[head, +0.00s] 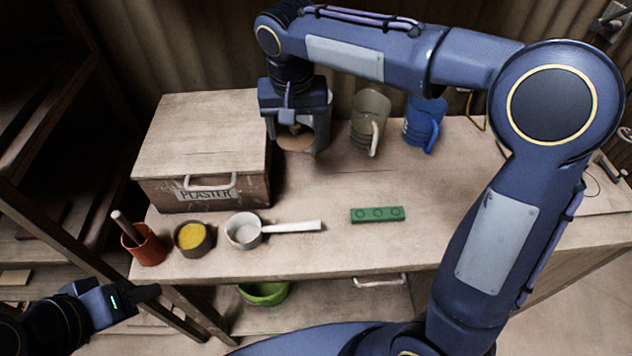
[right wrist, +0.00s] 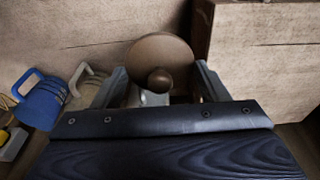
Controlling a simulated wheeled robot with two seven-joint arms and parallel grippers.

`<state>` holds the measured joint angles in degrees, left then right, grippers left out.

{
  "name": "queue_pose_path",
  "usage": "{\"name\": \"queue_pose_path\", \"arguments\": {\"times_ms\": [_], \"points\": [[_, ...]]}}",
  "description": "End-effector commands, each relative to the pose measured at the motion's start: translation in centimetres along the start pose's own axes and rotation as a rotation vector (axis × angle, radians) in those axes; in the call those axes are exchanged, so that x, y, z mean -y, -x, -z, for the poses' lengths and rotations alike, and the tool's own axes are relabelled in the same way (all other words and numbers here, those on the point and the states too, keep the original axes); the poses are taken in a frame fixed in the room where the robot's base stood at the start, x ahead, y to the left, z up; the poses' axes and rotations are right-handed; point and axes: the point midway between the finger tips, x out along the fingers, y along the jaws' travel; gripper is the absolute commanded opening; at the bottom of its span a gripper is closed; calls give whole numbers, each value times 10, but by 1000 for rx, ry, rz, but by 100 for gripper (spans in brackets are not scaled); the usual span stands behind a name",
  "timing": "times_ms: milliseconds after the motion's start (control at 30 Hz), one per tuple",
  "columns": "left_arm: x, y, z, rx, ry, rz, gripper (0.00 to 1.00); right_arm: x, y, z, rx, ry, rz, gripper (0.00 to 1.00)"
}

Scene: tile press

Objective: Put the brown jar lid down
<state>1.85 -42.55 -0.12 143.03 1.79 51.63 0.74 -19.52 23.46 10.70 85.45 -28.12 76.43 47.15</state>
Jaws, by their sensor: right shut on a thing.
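The brown jar lid (head: 296,142) is a round disc with a knob, at the back of the bench just right of the plaster box. In the right wrist view the lid (right wrist: 160,52) and its round knob (right wrist: 160,81) show between the two fingers. My right gripper (head: 297,133) points down and is shut on the lid by its knob. Whether the lid touches the surface under it is hidden. My left gripper (head: 147,293) hangs at the lower left, in front of the bench and away from the lid; its finger gap is not clear.
A wooden box marked PLASTER (head: 160,190) stands close left of the lid. A grey-brown jug (head: 369,115) and blue jug (head: 424,122) stand to its right. In front are an orange pot (head: 148,248), yellow-filled bowl (head: 193,238), white pan (head: 243,231) and green block (head: 377,214). The bench middle is clear.

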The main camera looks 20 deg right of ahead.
Motion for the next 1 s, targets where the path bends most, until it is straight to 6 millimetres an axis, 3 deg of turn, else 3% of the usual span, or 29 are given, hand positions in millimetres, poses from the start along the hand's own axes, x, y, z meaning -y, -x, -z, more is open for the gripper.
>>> {"name": "queue_pose_path", "arguments": {"times_ms": [400, 1000], "points": [[2, -4, -2, 0, 0, 0, 36, -1, -103, -17, 5, 1, -4, 45], [2, -5, -2, 0, 0, 0, 36, -1, -168, -27, 3, -1, -2, 45]]}}
